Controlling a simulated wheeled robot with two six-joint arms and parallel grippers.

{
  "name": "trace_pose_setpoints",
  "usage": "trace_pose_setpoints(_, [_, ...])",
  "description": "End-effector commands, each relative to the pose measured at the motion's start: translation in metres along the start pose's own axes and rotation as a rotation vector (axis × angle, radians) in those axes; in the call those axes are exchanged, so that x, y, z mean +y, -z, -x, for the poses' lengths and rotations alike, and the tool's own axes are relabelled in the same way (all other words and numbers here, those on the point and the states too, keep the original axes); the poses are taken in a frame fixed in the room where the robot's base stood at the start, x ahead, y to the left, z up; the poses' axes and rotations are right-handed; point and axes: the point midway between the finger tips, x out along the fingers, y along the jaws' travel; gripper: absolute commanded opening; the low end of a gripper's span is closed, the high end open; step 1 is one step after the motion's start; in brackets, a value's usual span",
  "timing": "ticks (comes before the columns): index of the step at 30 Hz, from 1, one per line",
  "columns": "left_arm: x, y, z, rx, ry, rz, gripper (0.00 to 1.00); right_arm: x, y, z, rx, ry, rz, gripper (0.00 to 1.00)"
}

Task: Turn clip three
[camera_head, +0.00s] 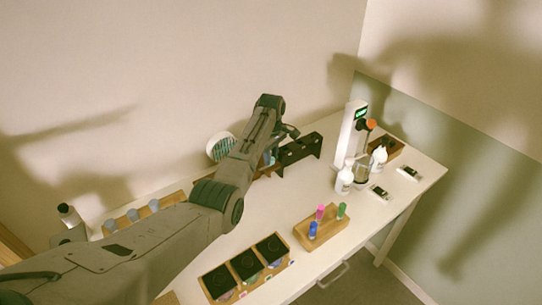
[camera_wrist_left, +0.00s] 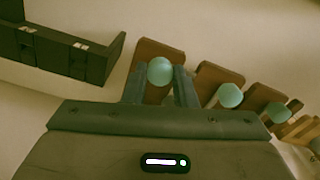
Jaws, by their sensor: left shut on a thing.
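In the left wrist view, several pale teal round knobs, each in front of a brown wooden block, run in a row to the right. My left gripper (camera_wrist_left: 160,80) is shut on the leftmost of these knobs (camera_wrist_left: 160,71), with one finger on each side of it. The second knob (camera_wrist_left: 230,95) and third knob (camera_wrist_left: 277,112) stand free to the right. I cannot tell which one is clip three. In the head view my left arm covers most of the row and the gripper's fingertips. My right gripper is not in view.
A dark rack (camera_head: 301,149) stands close beside the gripper, and it also shows in the left wrist view (camera_wrist_left: 60,52). A white dispenser (camera_head: 346,135), white bottles (camera_head: 344,180), a wooden holder with coloured vials (camera_head: 320,232) and dark-topped boxes (camera_head: 246,266) stand on the white table (camera_head: 390,215).

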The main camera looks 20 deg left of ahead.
Motion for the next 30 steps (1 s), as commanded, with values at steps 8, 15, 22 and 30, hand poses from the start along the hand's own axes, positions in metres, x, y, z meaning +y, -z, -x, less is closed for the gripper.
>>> trace_pose_setpoints(8, [0.002, 0.001, 0.004, 0.003, -0.007, 0.002, 0.02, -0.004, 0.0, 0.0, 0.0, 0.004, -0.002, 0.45])
trace_pose_setpoints(15, [0.001, 0.001, 0.002, 0.002, -0.004, 0.001, 0.46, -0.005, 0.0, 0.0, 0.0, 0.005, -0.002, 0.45])
trace_pose_setpoints(22, [0.001, 0.0, 0.003, 0.001, -0.003, 0.0, 0.46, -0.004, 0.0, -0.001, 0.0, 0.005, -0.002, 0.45])
trace_pose_setpoints(30, [0.002, 0.001, 0.039, 0.003, -0.008, 0.0, 0.46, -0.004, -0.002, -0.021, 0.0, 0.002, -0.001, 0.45])
